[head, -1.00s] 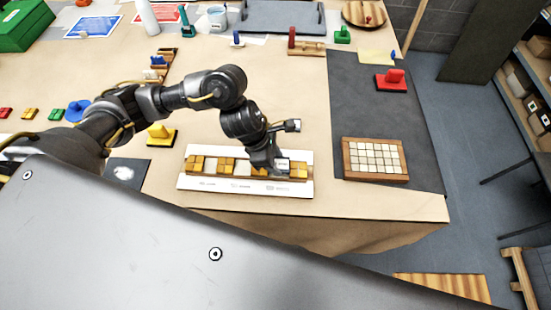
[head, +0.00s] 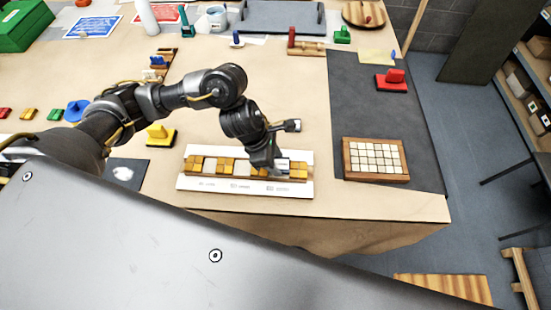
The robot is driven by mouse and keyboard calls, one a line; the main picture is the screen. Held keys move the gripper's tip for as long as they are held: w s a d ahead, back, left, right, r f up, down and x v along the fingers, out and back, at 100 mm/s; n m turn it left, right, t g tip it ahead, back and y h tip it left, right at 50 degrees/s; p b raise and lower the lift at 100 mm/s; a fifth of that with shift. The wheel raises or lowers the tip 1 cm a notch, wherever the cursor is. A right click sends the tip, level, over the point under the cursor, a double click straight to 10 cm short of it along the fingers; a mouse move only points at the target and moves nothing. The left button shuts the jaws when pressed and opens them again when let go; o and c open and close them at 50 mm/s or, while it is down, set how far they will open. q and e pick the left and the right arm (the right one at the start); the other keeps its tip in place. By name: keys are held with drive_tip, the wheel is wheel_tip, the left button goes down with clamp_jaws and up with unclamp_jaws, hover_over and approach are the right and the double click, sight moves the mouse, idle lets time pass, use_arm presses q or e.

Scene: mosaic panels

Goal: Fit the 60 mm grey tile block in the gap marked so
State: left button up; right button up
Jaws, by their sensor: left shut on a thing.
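The mosaic panel (head: 187,183) is a white board near the front of the table. It carries a row of yellow-orange tiles (head: 227,166) with pale gaps, one left (head: 210,165) and one near the middle (head: 242,168). Three small printed labels run below the row, too small to read. My left gripper (head: 276,168) points down at the right part of the row, shut on the grey tile block. The block is mostly hidden by the gripper, and I cannot tell whether it touches the panel. My right gripper is out of view.
A wooden tray of pale tiles (head: 347,173) lies on the dark mat to the right. A yellow handled block (head: 160,135) stands left of the panel. A red one (head: 392,80) stands on the mat farther back. The table between is mostly clear.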

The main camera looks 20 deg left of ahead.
use_arm(q)
drive_tip(key=shift+b, duration=0.5)
idle(0.7)
drive_tip(key=shift+f+b, duration=1.1)
drive_tip(key=shift+b, duration=0.1)
drive_tip(key=o, duration=1.1)
drive_tip(key=v, duration=1)
drive_tip(key=shift+r+b, duration=0.4)
drive_tip(key=shift+b, duration=0.05)
drive_tip(key=shift+s+a, duration=0.1)
drive_tip(key=shift+a, duration=0.05)
